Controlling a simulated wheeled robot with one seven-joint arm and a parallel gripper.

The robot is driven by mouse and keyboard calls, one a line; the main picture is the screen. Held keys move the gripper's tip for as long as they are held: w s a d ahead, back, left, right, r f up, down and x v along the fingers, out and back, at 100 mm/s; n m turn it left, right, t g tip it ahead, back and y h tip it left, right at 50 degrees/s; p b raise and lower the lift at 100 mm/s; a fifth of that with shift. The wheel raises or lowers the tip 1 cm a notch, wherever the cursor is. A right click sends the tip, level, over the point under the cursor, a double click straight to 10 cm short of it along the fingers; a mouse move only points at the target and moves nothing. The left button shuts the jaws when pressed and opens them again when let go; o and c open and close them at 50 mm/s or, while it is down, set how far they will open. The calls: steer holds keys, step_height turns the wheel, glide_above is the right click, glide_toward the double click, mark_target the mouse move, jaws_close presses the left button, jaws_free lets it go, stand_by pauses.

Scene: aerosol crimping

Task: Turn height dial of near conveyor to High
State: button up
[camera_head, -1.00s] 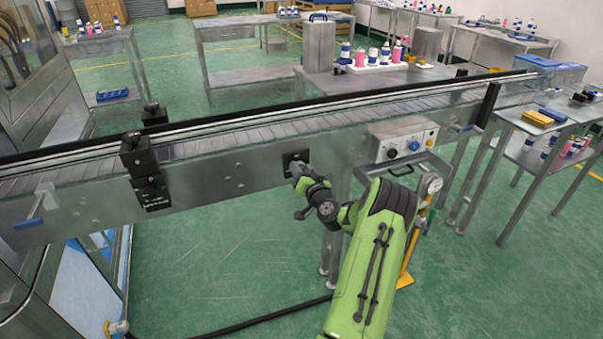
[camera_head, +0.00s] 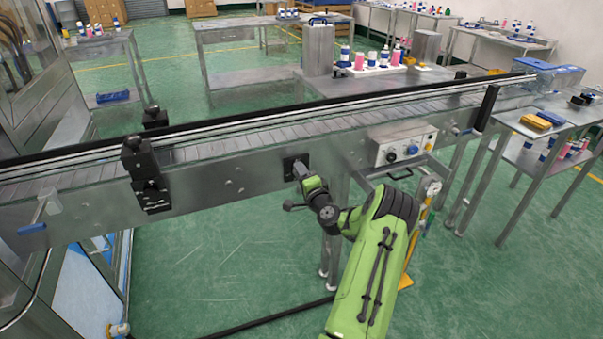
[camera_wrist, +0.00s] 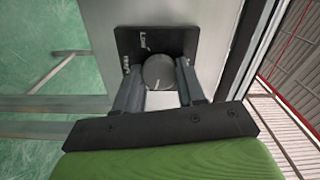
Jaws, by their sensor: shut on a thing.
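The height dial (camera_wrist: 158,70) is a round dark grey knob on a black square plate (camera_wrist: 178,42) on the conveyor's side. Small white lettering on the plate is too blurred to read surely. A short pale mark shows on the knob's lower part. My gripper (camera_wrist: 158,80) is shut on the knob, one finger on each side of it. In the head view my gripper (camera_head: 300,172) reaches the black dial plate (camera_head: 291,160) on the side of the near conveyor (camera_head: 236,172); the knob itself is hidden there.
A black sensor block (camera_head: 146,172) sits on the rail to the left. A side table (camera_head: 530,122) stands at the right. The floor in front is clear.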

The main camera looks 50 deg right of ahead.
steer(key=shift+m+p, duration=0.45)
steer(key=shift+m, duration=0.85)
steer(key=o, duration=1.1)
steer(key=shift+c, duration=0.2)
steer(key=v, duration=1.5)
steer(key=shift+s+a+b, duration=0.15)
steer(key=shift+s+b, duration=0.2)
steer(key=shift+f, duration=0.1)
